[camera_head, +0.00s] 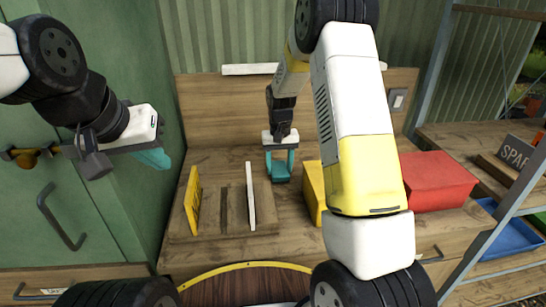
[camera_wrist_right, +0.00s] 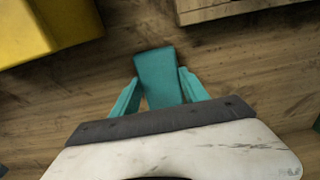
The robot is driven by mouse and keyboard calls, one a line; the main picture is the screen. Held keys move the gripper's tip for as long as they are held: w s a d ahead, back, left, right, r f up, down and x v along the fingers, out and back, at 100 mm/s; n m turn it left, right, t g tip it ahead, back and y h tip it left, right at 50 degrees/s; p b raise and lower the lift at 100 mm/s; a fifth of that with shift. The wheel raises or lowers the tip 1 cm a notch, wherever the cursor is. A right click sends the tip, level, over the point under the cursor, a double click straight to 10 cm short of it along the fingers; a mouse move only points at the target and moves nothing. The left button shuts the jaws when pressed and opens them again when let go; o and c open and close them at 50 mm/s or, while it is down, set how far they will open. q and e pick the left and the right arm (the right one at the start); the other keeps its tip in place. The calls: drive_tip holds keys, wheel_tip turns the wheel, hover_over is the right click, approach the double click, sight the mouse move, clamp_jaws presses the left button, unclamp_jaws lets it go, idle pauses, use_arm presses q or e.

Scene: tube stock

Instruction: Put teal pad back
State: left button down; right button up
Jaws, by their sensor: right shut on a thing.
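The teal pad (camera_head: 280,172) is between the fingers of my right gripper (camera_head: 280,168), which is shut on it above the bench. In the right wrist view the teal pad (camera_wrist_right: 158,78) sticks out past the right gripper's teal fingers (camera_wrist_right: 160,98). A wooden slotted rack (camera_head: 237,222) is to the left of the pad in the head view. It holds an upright yellow pad (camera_head: 193,202) and an upright white pad (camera_head: 251,195), with dark slots between them. My left gripper (camera_head: 152,158) hangs near the green cabinet; its fingers overlap, so its opening is unclear.
A yellow box (camera_head: 314,190) stands right of the teal pad, partly hidden by my right arm; it shows in the wrist view (camera_wrist_right: 35,28). A red box (camera_head: 435,180) is further right. A blue tray (camera_head: 510,232) sits on the right shelf. Bare bench lies around the held pad.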

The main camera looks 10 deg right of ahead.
sight(279, 169)
drive_tip(key=shift+f, duration=0.1)
drive_tip(key=o, duration=1.2)
drive_tip(key=s+d+r+t, duration=0.1)
drive_tip(key=s+r, duration=0.2)
drive_tip(key=r, duration=0.7)
drive_tip(key=s+r, duration=0.3)
drive_tip(key=r, duration=0.6)
drive_tip(key=s+r+t, duration=0.1)
drive_tip(key=s+r, duration=0.1)
drive_tip(key=s, duration=0.5)
drive_tip(key=s+r+t+y, duration=0.1)
drive_tip(key=s+r+t, duration=0.1)
drive_tip(key=s, duration=0.6)
drive_tip(key=s+r+t+y, duration=0.1)
drive_tip(key=s+r+t, duration=0.1)
drive_tip(key=s, duration=0.5)
drive_tip(key=shift+s+d+n, duration=0.3)
drive_tip(key=shift+d, duration=0.05)
